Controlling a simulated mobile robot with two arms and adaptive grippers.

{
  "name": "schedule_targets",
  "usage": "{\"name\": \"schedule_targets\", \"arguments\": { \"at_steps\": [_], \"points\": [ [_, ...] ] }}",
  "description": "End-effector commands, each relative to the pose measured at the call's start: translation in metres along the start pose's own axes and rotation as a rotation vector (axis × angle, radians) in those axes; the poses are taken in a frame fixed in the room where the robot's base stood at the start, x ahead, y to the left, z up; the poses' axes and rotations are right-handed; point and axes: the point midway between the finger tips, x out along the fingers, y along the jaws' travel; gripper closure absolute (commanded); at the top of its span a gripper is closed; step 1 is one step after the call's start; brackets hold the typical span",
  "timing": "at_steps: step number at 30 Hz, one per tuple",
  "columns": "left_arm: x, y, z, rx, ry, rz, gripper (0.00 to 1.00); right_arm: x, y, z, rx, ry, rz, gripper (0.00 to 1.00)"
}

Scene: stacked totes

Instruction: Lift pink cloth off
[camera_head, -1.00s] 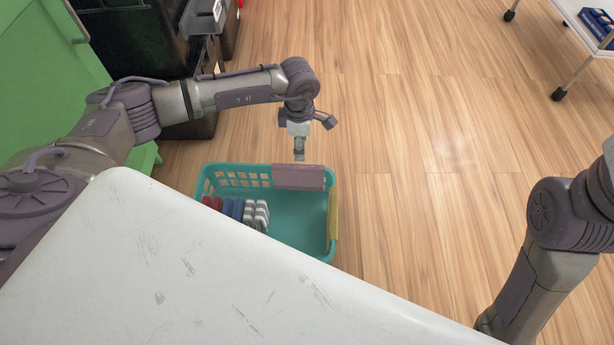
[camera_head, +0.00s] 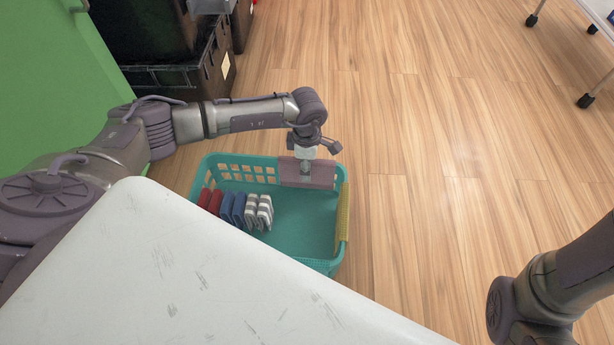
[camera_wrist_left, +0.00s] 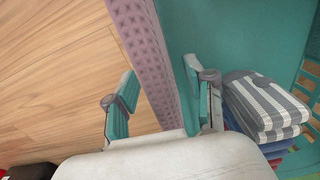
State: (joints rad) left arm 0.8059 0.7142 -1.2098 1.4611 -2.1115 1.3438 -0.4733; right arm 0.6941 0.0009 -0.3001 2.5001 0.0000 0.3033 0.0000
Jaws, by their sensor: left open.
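The pink cloth (camera_head: 318,176) hangs over the far rim of a teal basket (camera_head: 300,263). In the left wrist view the pink cloth (camera_wrist_left: 148,55) runs as a strip along the basket's edge. My left gripper (camera_head: 305,172) is at the cloth on the far rim. In the left wrist view its two open fingers (camera_wrist_left: 158,98) are on either side of the cloth and rim. I cannot tell whether they touch the cloth. My right arm shows at the lower right of the head view, but its gripper is not in view.
A yellow cloth (camera_head: 343,212) hangs on the basket's right rim. Folded red, blue and grey-striped cloths (camera_head: 258,212) stand at the basket's left inside. A white surface (camera_head: 200,270) lies in front. Black totes (camera_head: 190,75) stand behind left.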

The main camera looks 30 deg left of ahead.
Motion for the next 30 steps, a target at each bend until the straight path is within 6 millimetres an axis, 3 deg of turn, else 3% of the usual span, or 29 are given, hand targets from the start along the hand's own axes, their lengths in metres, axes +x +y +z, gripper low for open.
{"name": "schedule_targets", "arguments": {
  "at_steps": [2, 10, 18, 20, 30],
  "points": [
    [0.0083, 0.0002, 0.0004, 0.000, -0.001, 0.000, 0.46, -0.0050, -0.0014, -0.0029, 0.000, 0.003, -0.001, 0.60],
    [0.0072, 0.0003, 0.0005, 0.000, -0.001, 0.000, 0.47, -0.0032, -0.0012, -0.0026, -0.001, 0.004, -0.001, 0.60],
    [0.0072, 0.0003, 0.0005, 0.000, -0.001, 0.001, 0.93, -0.0032, -0.0013, -0.0028, 0.000, 0.004, -0.002, 0.60],
    [0.0072, 0.0003, 0.0005, 0.000, -0.001, 0.001, 1.00, -0.0033, -0.0014, -0.0028, 0.000, 0.004, -0.002, 0.60],
    [0.0028, 0.0005, 0.0006, 0.000, -0.001, 0.001, 1.00, -0.0004, -0.0008, -0.0019, 0.000, 0.005, -0.002, 0.60]
  ]
}}
